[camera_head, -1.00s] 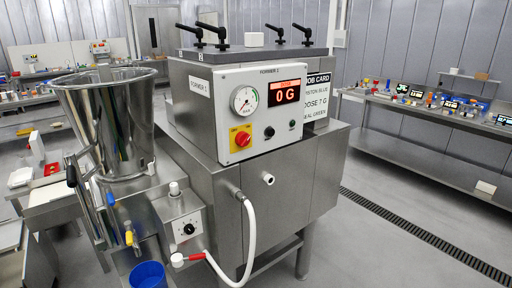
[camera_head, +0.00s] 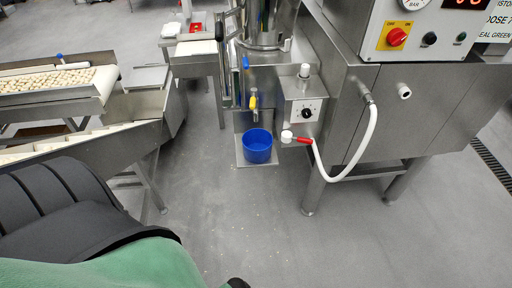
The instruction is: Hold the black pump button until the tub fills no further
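The blue tub (camera_head: 257,147) stands upright on a small steel shelf below the yellow-handled tap (camera_head: 252,100). Only blue shows in it, and I cannot tell any fill level. A round black button (camera_head: 429,38) sits on the white control panel (camera_head: 408,43) at the upper right, with nothing touching it. Neither gripper is in view. A green and black part, likely mine, fills the lower left.
A red knob on a yellow plate (camera_head: 396,37) and a small dark green button (camera_head: 460,37) flank the black button. A white hose (camera_head: 364,145) loops below the steel cabinet. A conveyor with pale pieces (camera_head: 50,88) stands at left.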

